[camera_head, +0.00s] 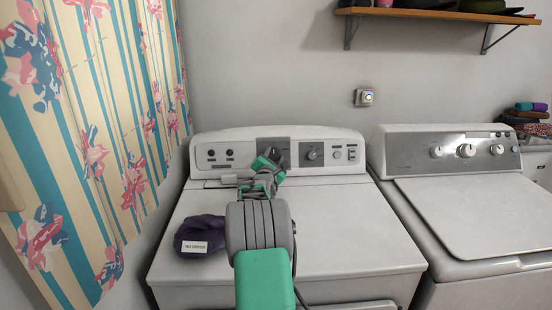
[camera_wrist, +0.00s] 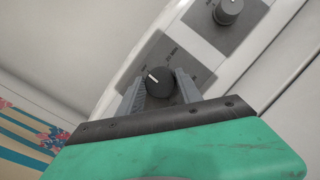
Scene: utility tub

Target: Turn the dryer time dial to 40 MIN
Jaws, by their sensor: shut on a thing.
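The dryer (camera_head: 330,235) stands in the middle of the head view, with its control panel along the back. The dial between my fingers is a round black knob (camera_wrist: 161,84) with a white pointer line, set on a grey plate with small lettering I cannot read. In the wrist view its pointer aims to the upper left. My gripper (camera_wrist: 158,78) has one grey finger on each side of the knob and is shut on it. In the head view my gripper (camera_head: 272,160) is at the panel and hides most of this dial.
A second dial (camera_head: 312,154) sits to the right on the panel; it also shows in the wrist view (camera_wrist: 228,11). A washer (camera_head: 470,215) stands at right, and a curtain (camera_head: 95,130) hangs at left.

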